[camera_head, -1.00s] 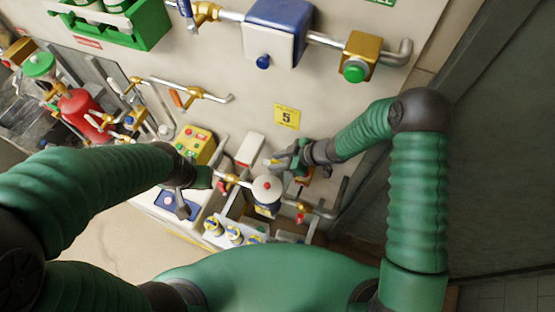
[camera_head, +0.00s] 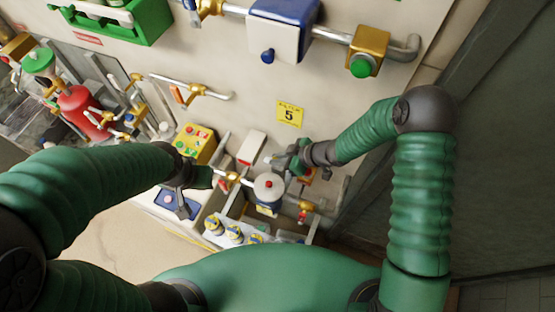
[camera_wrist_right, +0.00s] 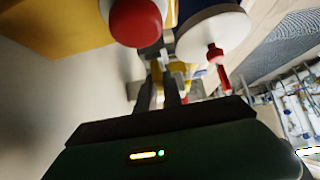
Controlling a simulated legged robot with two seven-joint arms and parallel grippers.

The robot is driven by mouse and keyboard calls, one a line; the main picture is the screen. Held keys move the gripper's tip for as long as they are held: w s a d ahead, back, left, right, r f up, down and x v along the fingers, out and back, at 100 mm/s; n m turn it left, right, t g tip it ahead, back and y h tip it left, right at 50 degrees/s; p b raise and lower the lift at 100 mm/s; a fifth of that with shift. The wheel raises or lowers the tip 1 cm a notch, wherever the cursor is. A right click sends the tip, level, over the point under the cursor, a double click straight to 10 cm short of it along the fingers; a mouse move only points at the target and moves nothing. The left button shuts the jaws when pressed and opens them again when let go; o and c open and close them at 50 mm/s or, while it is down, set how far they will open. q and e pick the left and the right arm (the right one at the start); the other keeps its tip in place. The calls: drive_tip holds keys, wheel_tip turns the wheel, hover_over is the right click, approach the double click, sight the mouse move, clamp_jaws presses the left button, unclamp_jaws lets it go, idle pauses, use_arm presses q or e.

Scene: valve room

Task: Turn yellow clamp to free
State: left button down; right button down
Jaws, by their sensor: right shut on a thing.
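My right gripper (camera_head: 283,161) is at the wall pipework, above and right of a round white-topped vessel (camera_head: 268,187). In the right wrist view its fingers (camera_wrist_right: 168,92) are close together on a yellow part, which looks like the yellow clamp (camera_wrist_right: 157,72). The fingertips and most of that part are partly hidden and blurred. My left gripper (camera_head: 195,182) is beside the vessel's left pipe, over a blue pad. Its finger gap is too small to judge.
In the right wrist view a red knob (camera_wrist_right: 136,21) and a white disc (camera_wrist_right: 212,34) sit close beyond the fingers.

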drive_tip(key=shift+d, duration=0.1)
drive_tip(key=c, duration=1.6)
unclamp_jaws()
drive_tip(key=shift+o, duration=0.6)
drive_tip(key=shift+d, duration=0.1)
drive_tip(key=p+v, duration=0.1)
drive_tip(key=v, duration=1.5)
drive_tip(key=shift+d+r, duration=0.15)
drive_tip(key=shift+d, duration=0.2)
